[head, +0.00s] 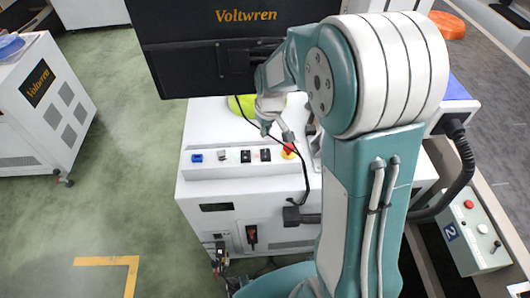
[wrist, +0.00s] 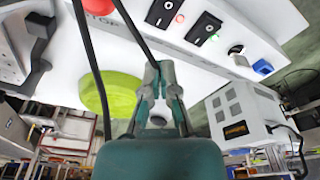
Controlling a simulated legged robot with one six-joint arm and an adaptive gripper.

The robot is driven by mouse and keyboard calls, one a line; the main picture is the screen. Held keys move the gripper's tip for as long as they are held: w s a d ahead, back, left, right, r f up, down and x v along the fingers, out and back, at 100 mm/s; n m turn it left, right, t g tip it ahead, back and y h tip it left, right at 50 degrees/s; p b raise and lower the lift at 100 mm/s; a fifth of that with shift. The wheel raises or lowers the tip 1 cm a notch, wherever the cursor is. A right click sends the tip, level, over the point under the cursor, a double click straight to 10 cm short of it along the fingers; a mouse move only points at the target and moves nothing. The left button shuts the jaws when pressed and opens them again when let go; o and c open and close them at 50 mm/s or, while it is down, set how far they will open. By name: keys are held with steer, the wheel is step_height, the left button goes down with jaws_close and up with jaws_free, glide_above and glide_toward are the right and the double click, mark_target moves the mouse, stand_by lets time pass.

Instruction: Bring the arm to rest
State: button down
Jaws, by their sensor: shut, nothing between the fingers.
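My gripper (wrist: 159,70) shows in the wrist view with its grey fingers drawn together at the tips and nothing between them. In the head view, my gripper (head: 276,128) is partly covered by my teal and white arm. It hangs over the white machine cabinet (head: 205,130), close to its control panel. The arm is folded, with a large white and teal joint high at the right of centre. A yellow-green round thing (head: 240,104) lies on the cabinet behind the gripper. It also shows left of the fingers in the wrist view (wrist: 118,92).
The control panel has a red stop button (head: 289,149), black switches (head: 246,156) and a blue button (head: 197,158). A black Voltwren monitor (head: 190,55) stands behind. A numbered button box (head: 470,232) is at the right. Green floor (head: 110,180) is open at the left.

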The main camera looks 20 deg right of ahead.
stand_by(0.5)
steer(key=s+r+m+t, duration=0.2)
steer(key=s+r, duration=0.6)
steer(key=s, duration=0.3)
steer(key=s+r+m+t, duration=0.1)
steer(key=s+r, duration=0.8)
steer(key=s, duration=0.3)
steer(key=shift+m+t+h, duration=0.3)
steer(key=shift+m+t, duration=0.1)
